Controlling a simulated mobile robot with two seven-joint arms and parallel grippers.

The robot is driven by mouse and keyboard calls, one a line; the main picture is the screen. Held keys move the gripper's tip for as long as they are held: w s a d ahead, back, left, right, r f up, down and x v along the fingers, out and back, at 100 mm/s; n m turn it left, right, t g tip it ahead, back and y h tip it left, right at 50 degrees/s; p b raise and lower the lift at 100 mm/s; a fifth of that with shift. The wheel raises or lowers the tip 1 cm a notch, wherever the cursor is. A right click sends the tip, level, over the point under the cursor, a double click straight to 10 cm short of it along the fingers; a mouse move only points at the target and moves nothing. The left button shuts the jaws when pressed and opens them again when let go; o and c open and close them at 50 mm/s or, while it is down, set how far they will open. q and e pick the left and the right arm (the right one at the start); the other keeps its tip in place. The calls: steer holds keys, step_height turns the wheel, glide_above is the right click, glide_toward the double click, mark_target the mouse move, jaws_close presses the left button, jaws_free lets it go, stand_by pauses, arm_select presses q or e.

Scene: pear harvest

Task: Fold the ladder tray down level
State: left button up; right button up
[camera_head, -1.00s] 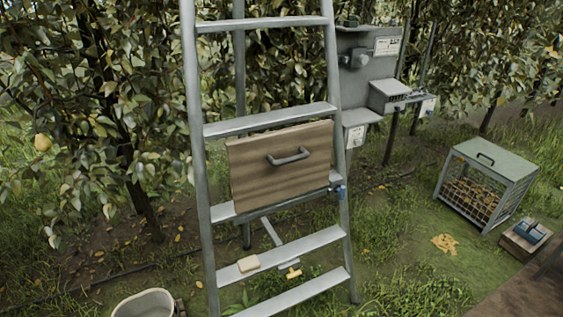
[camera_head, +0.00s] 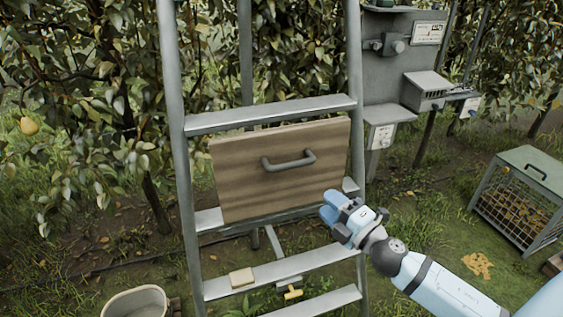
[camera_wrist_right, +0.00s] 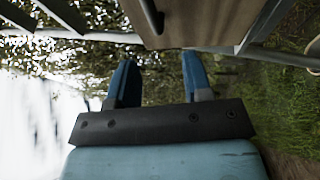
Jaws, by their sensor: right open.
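The ladder tray (camera_head: 240,180) is a wooden board standing upright against the ladder, with a grey bar handle (camera_head: 289,161) on its face. Its lower edge sits at a ladder step (camera_head: 282,220). My right gripper (camera_head: 331,207) is open and empty, in front of the tray's lower right corner, below and right of the handle. In the right wrist view the two blue fingers (camera_wrist_right: 158,82) are apart, with the tray (camera_wrist_right: 215,22) and the dark handle (camera_wrist_right: 152,15) beyond them at the top. My left gripper is not in view.
The metal ladder (camera_head: 176,130) stands before leafy trees. A sponge-like block (camera_head: 241,277) lies on a lower step, near a yellow-handled item (camera_head: 292,292). A pale bucket (camera_head: 137,302) is at lower left. A grey post unit (camera_head: 392,70) and a mesh crate (camera_head: 520,203) stand right.

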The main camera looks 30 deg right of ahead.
mark_target(289, 165)
steer(key=shift+n+y, duration=0.4)
steer(key=shift+n, duration=0.1)
steer(key=p+x, duration=0.1)
steer(key=x, duration=0.3)
steer(key=r+p+x, duration=0.1)
steer(key=x, duration=0.4)
steer(key=p+x, duration=0.2)
steer(key=x, duration=0.2)
steer(key=shift+w+d+r, duration=0.15)
steer(key=shift+w+r, duration=0.1)
steer(key=shift+r, duration=0.05)
steer(key=shift+w, duration=0.6)
jaws_close()
